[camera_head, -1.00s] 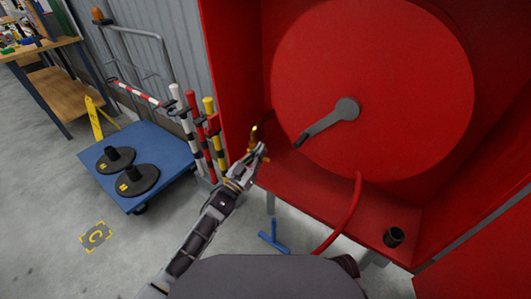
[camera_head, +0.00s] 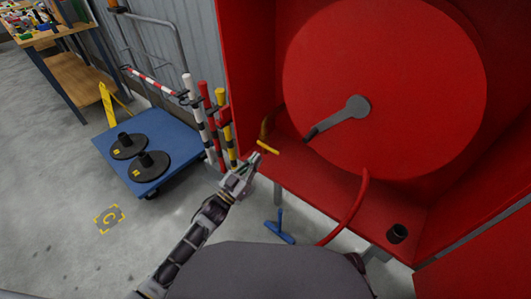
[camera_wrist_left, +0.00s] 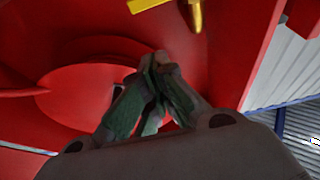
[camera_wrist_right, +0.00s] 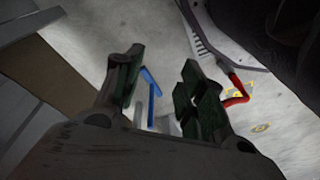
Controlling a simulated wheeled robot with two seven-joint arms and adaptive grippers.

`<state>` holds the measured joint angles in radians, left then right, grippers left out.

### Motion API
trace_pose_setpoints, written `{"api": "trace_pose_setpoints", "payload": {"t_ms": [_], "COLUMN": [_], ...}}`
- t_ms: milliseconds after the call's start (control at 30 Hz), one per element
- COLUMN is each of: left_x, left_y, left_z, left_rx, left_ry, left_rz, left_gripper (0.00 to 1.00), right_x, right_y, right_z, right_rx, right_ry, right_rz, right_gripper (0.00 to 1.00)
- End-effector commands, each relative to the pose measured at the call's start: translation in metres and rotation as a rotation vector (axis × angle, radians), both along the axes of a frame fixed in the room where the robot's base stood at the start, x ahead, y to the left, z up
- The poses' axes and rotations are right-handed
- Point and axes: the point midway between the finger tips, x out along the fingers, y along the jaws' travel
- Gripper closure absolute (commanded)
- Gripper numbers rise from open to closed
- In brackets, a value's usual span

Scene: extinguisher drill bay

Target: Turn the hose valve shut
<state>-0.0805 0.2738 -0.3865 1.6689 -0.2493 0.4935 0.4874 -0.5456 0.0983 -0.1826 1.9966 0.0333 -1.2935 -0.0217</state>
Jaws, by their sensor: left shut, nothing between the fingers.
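The hose valve has a brass body (camera_head: 266,127) at the left inside the red cabinet and a yellow lever handle (camera_head: 268,147) tilted down to the right. In the left wrist view the handle (camera_wrist_left: 147,4) and brass body (camera_wrist_left: 195,14) show at the top edge, partly cut off. My left gripper (camera_head: 254,160) is shut and empty, just below and left of the handle, apparently apart from it. Its closed fingertips (camera_wrist_left: 158,60) also show in the left wrist view. My right gripper (camera_wrist_right: 158,64) is open and empty over the floor; it is not in the head view.
The red cabinet (camera_head: 240,60) holds a large red reel (camera_head: 400,80) with a grey crank (camera_head: 340,118). A red hose (camera_head: 352,210) hangs down. A blue T-shaped object (camera_head: 280,230) is below. A blue cart (camera_head: 120,170) and striped posts (camera_head: 210,125) stand left.

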Motion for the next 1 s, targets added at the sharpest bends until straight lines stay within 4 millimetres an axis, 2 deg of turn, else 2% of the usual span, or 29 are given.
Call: {"api": "trace_pose_setpoints", "payload": {"t_ms": [200, 567, 767, 833, 900, 1000], "left_x": [-0.009, -0.011, -0.011, -0.011, -0.01, -0.009], "left_y": [0.007, 0.008, 0.008, 0.008, 0.008, 0.01], "left_z": [-0.004, -0.004, -0.004, -0.004, -0.004, -0.005], "left_rx": [0.0, -0.001, -0.001, 0.0, 0.001, 0.006], "left_ry": [0.0, -0.001, -0.001, 0.0, 0.003, 0.016], "left_rz": [0.0, 0.0, 0.0, 0.0, 0.004, 0.017], "left_gripper": [1.0, 1.0, 1.0, 1.0, 1.0, 1.0], "right_x": [-0.001, 0.008, 0.005, -0.002, -0.001, 0.001], "right_y": [0.0, 0.001, 0.001, 0.001, 0.014, 0.013], "right_z": [-0.007, -0.002, -0.003, -0.005, -0.002, 0.001], "right_rx": [-0.003, 0.0, 0.0, -0.004, -0.02, -0.023], "right_ry": [0.009, -0.009, -0.003, 0.008, 0.007, 0.002], "right_rz": [-0.001, -0.004, -0.003, -0.008, -0.005, -0.005], "right_gripper": [0.6, 0.6, 0.6, 0.6, 0.6, 0.6]}}
